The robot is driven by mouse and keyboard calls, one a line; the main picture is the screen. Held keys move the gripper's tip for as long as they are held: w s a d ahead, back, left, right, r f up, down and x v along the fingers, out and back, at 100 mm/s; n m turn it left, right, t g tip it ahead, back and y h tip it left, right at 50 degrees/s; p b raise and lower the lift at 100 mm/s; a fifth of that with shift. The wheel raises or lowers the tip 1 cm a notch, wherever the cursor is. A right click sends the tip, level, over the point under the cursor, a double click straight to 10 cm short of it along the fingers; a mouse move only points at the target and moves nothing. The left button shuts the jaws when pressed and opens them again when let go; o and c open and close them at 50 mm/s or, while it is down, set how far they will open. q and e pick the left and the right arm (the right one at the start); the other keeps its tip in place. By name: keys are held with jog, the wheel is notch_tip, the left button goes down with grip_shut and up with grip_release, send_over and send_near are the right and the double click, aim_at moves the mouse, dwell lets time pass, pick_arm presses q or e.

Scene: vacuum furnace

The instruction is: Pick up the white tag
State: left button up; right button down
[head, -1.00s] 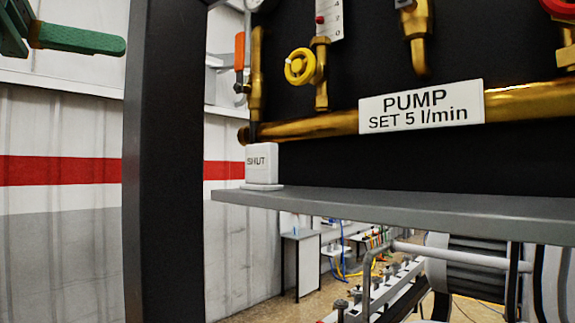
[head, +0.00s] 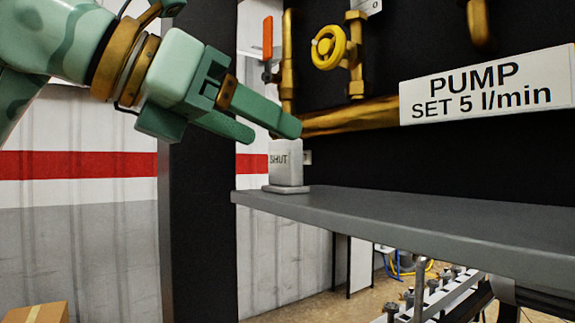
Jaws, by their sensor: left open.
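The white tag (head: 286,165), marked SHUT, stands upright on a small base at the left end of the grey shelf (head: 400,222). My left gripper (head: 276,130) reaches in from the upper left. Its green fingers are open, with the tips just above and beside the top of the tag. Nothing shows between the fingers, and I cannot tell whether a finger touches the tag. My right gripper is not in view.
A brass pipe (head: 350,115) runs behind the tag, with a yellow handwheel (head: 328,47) and an orange lever (head: 267,38) above. A white PUMP sign (head: 485,87) hangs on the right. A dark post (head: 198,220) stands left of the shelf. The shelf right of the tag is clear.

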aim_at(285, 141)
pick_arm(q)
jog(key=p+x, duration=0.1)
jog(key=x, duration=0.4)
jog(key=shift+w, duration=0.25)
jog(key=shift+s+a, duration=0.1)
jog(key=shift+a, duration=0.05)
jog(key=shift+a, duration=0.1)
jog(key=c, duration=1.1)
jog(key=shift+o, duration=0.2)
jog(key=shift+r, duration=0.1)
